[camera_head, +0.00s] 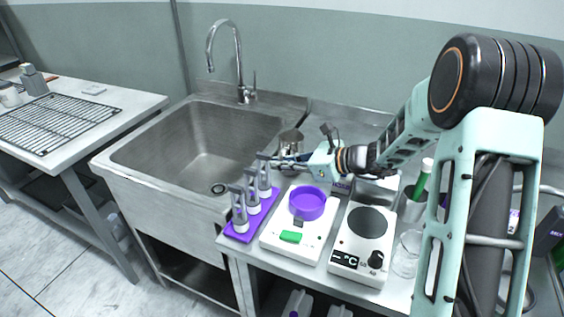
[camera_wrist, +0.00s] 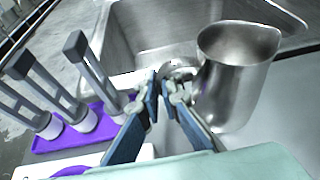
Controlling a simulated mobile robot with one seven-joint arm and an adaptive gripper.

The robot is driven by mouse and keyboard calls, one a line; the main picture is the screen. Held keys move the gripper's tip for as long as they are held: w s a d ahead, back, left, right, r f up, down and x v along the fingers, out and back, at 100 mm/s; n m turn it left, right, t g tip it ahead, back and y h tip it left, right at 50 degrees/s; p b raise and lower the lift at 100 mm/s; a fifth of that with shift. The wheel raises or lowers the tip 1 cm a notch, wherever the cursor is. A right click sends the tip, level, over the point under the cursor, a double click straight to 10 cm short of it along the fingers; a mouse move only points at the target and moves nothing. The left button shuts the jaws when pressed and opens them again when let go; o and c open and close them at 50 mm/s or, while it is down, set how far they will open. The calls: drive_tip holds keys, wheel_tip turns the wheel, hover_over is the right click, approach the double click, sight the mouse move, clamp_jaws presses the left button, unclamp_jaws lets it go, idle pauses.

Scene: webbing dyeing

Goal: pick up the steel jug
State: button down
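The steel jug (camera_head: 291,141) stands upright on the steel counter by the sink's right edge. In the wrist view the jug (camera_wrist: 236,72) is large, with its open mouth upward and its handle on the left side, toward my fingers. My gripper (camera_head: 283,157) reaches in from the right, in front of the jug. In the wrist view its fingers (camera_wrist: 166,88) are drawn close together with the handle between their tips, so it looks shut on the handle. The fingers partly hide the handle.
A purple rack (camera_head: 237,231) with several grey-topped holders stands close left of my gripper. A white scale with a purple dish (camera_head: 307,203) and a hotplate (camera_head: 367,223) sit in front. The sink basin (camera_head: 200,145) is empty; its faucet (camera_head: 238,62) rises behind.

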drive_tip(key=shift+r, duration=0.9)
drive_tip(key=s+d+r+p, duration=0.1)
drive_tip(key=s+d+r, duration=0.8)
drive_tip(key=s+r, duration=0.1)
drive_tip(key=shift+s+r+p, duration=0.35)
drive_tip(key=shift+r+p, duration=0.05)
drive_tip(key=shift+r, duration=0.1)
idle(0.5)
drive_tip(key=shift+s, duration=0.15)
idle(0.4)
